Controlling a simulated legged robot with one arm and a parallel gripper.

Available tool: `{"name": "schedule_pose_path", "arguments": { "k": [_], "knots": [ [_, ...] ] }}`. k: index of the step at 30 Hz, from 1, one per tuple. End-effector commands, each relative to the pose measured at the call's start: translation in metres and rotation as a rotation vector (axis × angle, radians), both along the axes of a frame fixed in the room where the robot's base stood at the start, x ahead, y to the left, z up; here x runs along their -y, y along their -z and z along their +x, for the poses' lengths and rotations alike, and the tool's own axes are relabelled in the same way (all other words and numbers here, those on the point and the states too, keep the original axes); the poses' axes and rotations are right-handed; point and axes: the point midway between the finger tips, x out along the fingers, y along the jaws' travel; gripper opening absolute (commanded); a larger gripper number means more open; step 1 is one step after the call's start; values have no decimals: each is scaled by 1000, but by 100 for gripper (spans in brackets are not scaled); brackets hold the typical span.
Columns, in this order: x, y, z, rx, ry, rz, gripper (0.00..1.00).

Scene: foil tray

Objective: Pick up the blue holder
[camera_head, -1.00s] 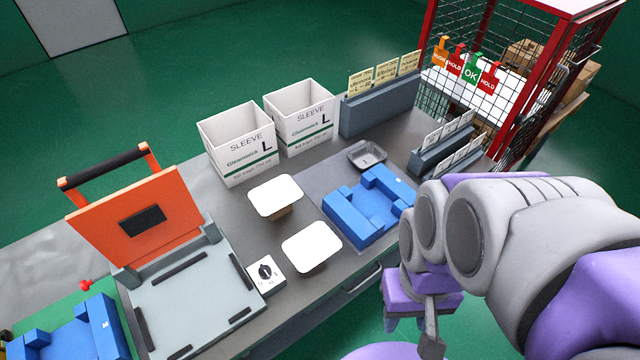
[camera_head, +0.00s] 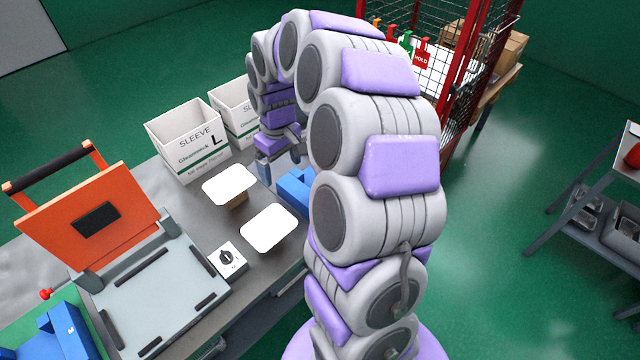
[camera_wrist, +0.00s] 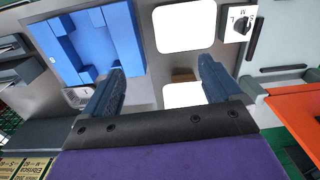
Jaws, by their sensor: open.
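A blue holder (camera_head: 293,187) with raised sides lies on the grey bench, mostly hidden behind my arm in the head view. In the wrist view the blue holder (camera_wrist: 90,42) shows at the upper left, with a notched edge. A second blue holder (camera_head: 58,335) sits at the lower left of the head view, on a green surface. My gripper (camera_head: 281,163) is over the bench near the first holder. In the wrist view my gripper (camera_wrist: 160,82) is open and empty, its left fingertip overlapping the holder's lower right corner in the picture.
Two white-lidded containers (camera_head: 230,185) (camera_head: 270,228) stand left of the first holder. A small foil tray (camera_wrist: 77,97) lies beside it. Sleeve boxes (camera_head: 187,140) stand behind; an orange-lidded machine (camera_head: 90,215) and a dial box (camera_head: 227,258) are to the left.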

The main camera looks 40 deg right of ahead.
Motion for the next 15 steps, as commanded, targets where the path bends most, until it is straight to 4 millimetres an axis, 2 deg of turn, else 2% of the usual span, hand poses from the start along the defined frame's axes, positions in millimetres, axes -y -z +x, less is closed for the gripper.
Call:
{"name": "schedule_pose_path", "arguments": {
  "k": [1, 3, 6, 9, 15],
  "knots": [
    [18, 12, 9, 0, 13, -1, 92],
    [36, 23, 18, 7, 20, -8, 92],
    [53, 33, 27, 13, 29, -22, 92],
    [62, 39, 31, 15, 33, -32, 92],
    [62, 53, 32, 11, 34, -38, 92]
  ]
}}
